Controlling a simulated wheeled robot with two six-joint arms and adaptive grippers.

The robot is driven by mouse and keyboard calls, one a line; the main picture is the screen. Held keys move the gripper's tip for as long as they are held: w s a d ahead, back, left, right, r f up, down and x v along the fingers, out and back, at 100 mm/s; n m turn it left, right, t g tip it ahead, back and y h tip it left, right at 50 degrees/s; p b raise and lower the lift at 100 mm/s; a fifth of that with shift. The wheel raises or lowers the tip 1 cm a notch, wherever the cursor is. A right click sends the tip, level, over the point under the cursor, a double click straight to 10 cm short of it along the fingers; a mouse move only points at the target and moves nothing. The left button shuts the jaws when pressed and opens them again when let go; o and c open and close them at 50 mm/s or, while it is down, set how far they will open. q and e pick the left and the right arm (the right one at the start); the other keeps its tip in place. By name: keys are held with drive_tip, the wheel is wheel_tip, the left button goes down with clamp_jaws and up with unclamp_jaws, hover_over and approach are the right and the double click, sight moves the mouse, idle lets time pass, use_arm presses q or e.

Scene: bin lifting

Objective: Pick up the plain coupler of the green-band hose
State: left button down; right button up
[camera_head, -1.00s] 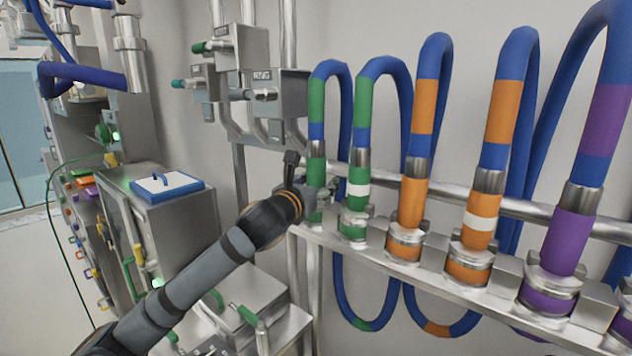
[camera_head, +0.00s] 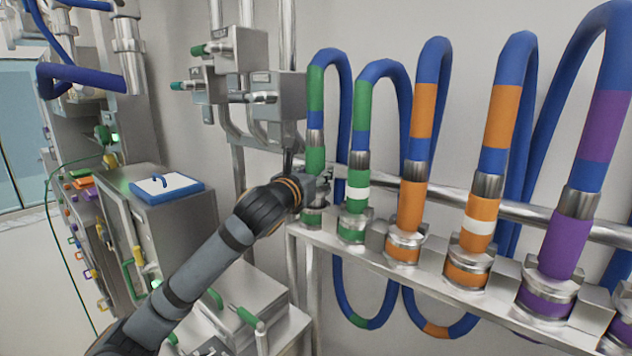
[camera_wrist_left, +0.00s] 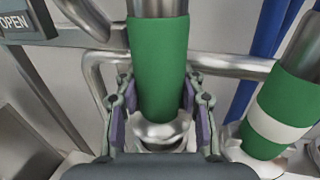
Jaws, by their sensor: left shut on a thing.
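The plain coupler (camera_head: 315,160) of the green-band hose (camera_head: 315,90) is solid green under a silver collar, at the left end of the hose row. My left gripper (camera_head: 318,186) is shut on this coupler, which looks upright. In the left wrist view, the gripper's purple-padded fingers (camera_wrist_left: 158,105) stand on both sides of the green coupler (camera_wrist_left: 158,60). Bare metal shows below the green sleeve. The gripper partly hides the coupler's lower end in the head view. My right gripper is not in view.
A green coupler with a white band (camera_head: 357,193) stands close to the right, also in the left wrist view (camera_wrist_left: 275,125). Orange and purple couplers follow along the metal rack (camera_head: 375,260). A pipe rail (camera_head: 510,207) runs behind. Grey valve boxes (camera_head: 280,110) hang at upper left.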

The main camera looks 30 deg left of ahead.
sight(311, 157)
use_arm(q)
wheel_tip(311, 157, up, 4)
drive_tip(key=shift+r+p, duration=0.15)
drive_tip(key=shift+p, duration=0.25)
drive_tip(key=s+d+b, duration=0.3)
drive_tip(key=s+b, duration=1)
drive_tip(key=s, duration=0.4)
drive_tip(key=shift+s+d, duration=0.15)
drive_tip(key=shift+s, duration=0.2)
